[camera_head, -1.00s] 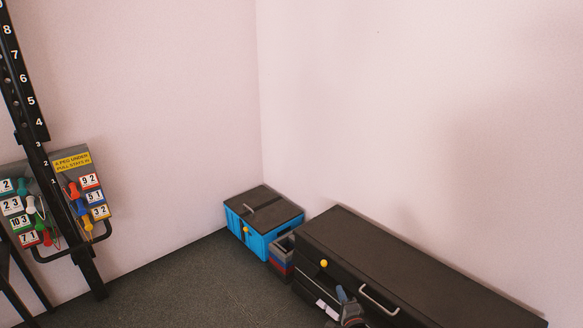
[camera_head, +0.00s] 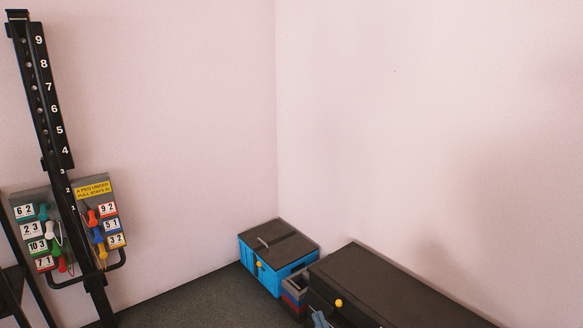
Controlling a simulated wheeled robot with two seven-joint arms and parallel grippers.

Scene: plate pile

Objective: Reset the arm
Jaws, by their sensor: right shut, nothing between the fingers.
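My right gripper (camera_head: 318,319) shows only as a small grey-blue tip at the bottom edge of the head view. It is shut, with nothing seen held, and it is in front of the dark cabinet (camera_head: 385,283), left of and below its yellow knob (camera_head: 338,303). The rest of my right arm is below the picture. My left gripper is not in view.
A blue box (camera_head: 272,278) with a dark lid stands in the wall corner, beside a small red-and-blue crate (camera_head: 294,291). A black numbered post (camera_head: 45,110) and a peg board (camera_head: 118,226) stand at the left. Dark carpet (camera_head: 190,306) is clear between.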

